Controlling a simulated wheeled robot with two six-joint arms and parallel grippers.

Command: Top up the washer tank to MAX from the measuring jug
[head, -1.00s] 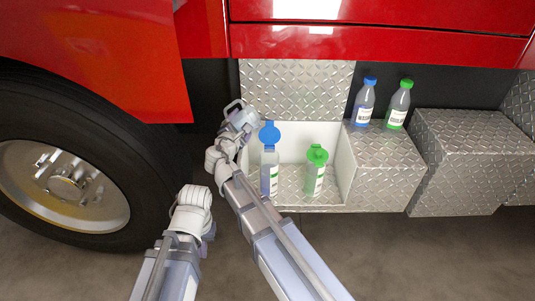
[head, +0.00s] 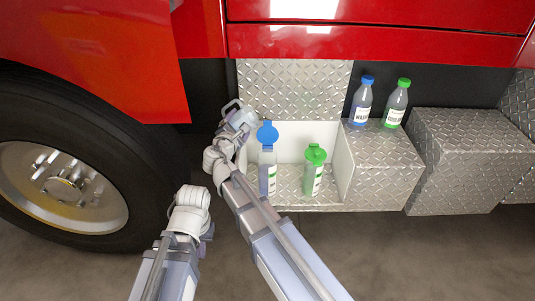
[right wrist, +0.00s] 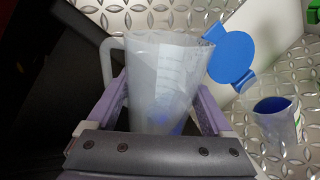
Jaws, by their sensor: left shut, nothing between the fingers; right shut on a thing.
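A tank with an open blue lid (head: 267,168) stands at the left of the recessed box. In the right wrist view the blue-lidded tank (right wrist: 274,110) shows blue liquid inside. My right gripper (right wrist: 163,90) is shut on the clear measuring jug (right wrist: 160,65), whose handle is at the left. A bluish patch shows low in the jug. In the head view the jug (head: 237,113) is up and left of the blue lid, apart from it. My left gripper (head: 207,236) is shut and empty, low in front of the wheel. The tank's MAX mark cannot be read.
A tank with a green lid (head: 314,170) stands right of the blue one. Two bottles, blue-capped (head: 361,103) and green-capped (head: 396,106), stand on the tread-plate step (head: 382,165). The big wheel (head: 70,185) is at the left. Red bodywork (head: 375,42) overhangs the back.

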